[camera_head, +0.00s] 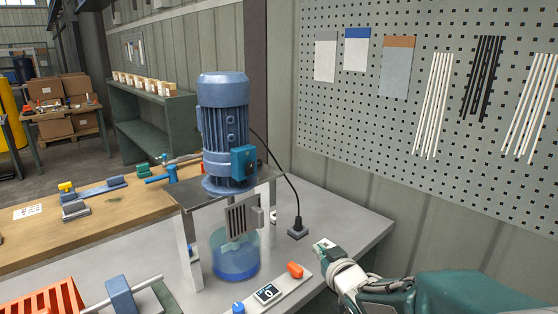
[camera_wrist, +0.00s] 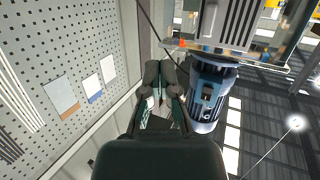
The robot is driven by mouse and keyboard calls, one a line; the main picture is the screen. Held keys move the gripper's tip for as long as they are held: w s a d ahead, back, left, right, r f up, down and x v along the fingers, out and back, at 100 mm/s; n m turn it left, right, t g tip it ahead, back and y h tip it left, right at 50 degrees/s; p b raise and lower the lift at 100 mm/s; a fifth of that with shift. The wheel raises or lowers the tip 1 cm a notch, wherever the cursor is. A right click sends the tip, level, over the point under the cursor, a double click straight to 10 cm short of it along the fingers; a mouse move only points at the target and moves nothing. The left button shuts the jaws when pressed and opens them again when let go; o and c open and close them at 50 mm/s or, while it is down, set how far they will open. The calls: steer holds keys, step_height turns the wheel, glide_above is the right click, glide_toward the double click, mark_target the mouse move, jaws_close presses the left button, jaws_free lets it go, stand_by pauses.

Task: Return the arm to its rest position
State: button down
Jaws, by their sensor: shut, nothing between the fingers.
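My gripper (camera_head: 323,246) is at the lower right in the head view, over the front right part of the grey bench, with my teal arm reaching in from the right edge. In the wrist view my gripper (camera_wrist: 160,72) is shut, its dark fingers close together with nothing held. The blue motor (camera_head: 225,130) stands upright on its metal stand, left of my gripper and apart from it. The motor also shows in the wrist view (camera_wrist: 207,95), to the right of my fingers.
The grey bench (camera_head: 345,224) has a bare stretch behind my gripper. A black cable runs to a socket (camera_head: 298,229). A control strip with an orange switch (camera_head: 295,270) lies left of my gripper. A pegboard (camera_head: 440,140) is on the wall behind. A blue-tinted vessel (camera_head: 236,262) sits under the motor.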

steer(key=s+d+r+m+g+h, duration=0.1)
steer(key=s+d+m+g+h, duration=0.15)
steer(key=s, duration=0.25)
steer(key=s+d+r+m+g+h, duration=0.1)
steer(key=s+d+r+g+h, duration=0.1)
steer(key=s+d+h, duration=0.3)
steer(key=s+g+y, duration=0.1)
steer(key=s+g, duration=0.1)
steer(key=s, duration=0.7)
steer(key=s+a+f+g+y, duration=0.1)
steer(key=s+g+y, duration=0.1)
steer(key=s, duration=0.6)
steer(key=shift+s+a+f+m+g, duration=0.25)
steer(key=shift+s+m+g, duration=0.15)
steer(key=shift+g, duration=0.15)
